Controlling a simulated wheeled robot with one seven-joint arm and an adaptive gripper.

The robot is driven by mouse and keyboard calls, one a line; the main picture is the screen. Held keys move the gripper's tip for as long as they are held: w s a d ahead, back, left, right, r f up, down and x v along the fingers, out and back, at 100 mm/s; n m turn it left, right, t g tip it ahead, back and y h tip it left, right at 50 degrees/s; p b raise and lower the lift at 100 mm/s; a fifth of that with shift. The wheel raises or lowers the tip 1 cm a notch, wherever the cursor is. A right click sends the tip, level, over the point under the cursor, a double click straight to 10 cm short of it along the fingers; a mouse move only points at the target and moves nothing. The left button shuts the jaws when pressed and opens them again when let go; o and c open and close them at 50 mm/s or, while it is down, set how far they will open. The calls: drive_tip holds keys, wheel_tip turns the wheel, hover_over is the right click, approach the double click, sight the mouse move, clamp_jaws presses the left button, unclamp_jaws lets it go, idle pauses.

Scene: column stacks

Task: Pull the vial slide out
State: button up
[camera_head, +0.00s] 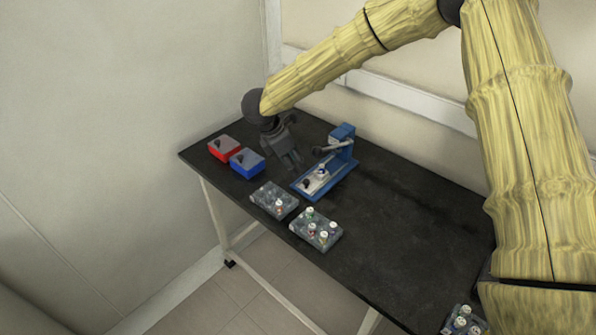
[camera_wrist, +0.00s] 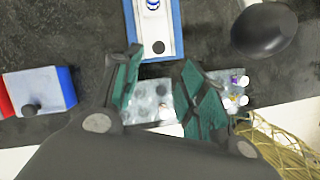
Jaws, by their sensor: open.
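The vial slide (camera_head: 317,181) is a pale grey plate lying in the blue base of a lever device (camera_head: 341,134). A dark round knob (camera_wrist: 158,47) sits on the slide's near end, and a white-capped vial (camera_head: 322,171) stands farther in. The slide (camera_wrist: 148,29) also shows at the top of the wrist view. My gripper (camera_head: 290,164) is open and empty, above the table just left of the device. In the wrist view its green-padded fingers (camera_wrist: 161,57) are spread apart, with the knob showing beyond the gap between their tips.
Red (camera_head: 224,148) and blue (camera_head: 247,163) boxes with knobs stand left. Grey vial racks (camera_head: 268,190) (camera_head: 333,239) stand along the front edge. A dark rounded body (camera_wrist: 265,30), possibly the lever's end, is close right in the wrist view. The table's right middle is clear.

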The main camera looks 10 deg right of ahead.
drive_tip(key=shift+v, duration=1.25)
